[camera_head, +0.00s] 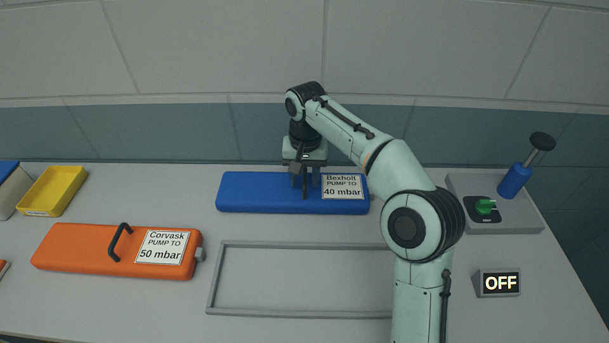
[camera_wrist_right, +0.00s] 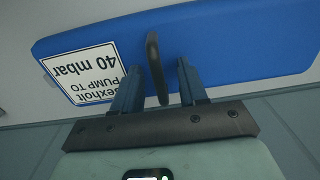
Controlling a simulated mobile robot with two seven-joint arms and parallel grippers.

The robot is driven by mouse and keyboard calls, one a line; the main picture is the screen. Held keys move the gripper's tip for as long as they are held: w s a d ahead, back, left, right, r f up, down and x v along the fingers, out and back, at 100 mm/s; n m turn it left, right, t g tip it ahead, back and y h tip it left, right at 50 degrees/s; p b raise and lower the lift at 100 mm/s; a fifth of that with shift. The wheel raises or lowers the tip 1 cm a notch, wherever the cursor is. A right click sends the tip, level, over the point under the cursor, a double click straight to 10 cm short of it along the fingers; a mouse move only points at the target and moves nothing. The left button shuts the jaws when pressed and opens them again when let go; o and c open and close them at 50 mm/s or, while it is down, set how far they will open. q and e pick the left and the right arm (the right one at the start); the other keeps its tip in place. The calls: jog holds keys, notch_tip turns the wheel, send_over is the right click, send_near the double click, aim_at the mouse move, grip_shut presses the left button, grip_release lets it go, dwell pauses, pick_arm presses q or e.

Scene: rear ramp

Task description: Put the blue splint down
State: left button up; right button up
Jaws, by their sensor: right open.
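The blue splint (camera_head: 255,193) lies flat on the table near the back wall, with a white label reading "Bexholt PUMP TO 40 mbar" (camera_head: 343,187) at its right end. My right gripper (camera_head: 305,184) is over the splint's middle, just left of the label. In the right wrist view its open fingers (camera_wrist_right: 157,85) stand on either side of the splint's dark handle (camera_wrist_right: 154,60), with gaps showing between. The blue splint (camera_wrist_right: 230,40) fills much of that view. My left gripper is not in view.
An orange splint (camera_head: 85,250) labelled "Corvask" lies at the left. An empty grey frame (camera_head: 300,243) is on the table in front of the blue splint. A yellow tray (camera_head: 50,192) stands back left. A pump (camera_head: 515,180) with green knob and an "OFF" display (camera_head: 498,283) are at the right.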

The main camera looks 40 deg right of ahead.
notch_tip(320, 180, up, 12)
jog(key=p, duration=0.5)
dwell(0.5)
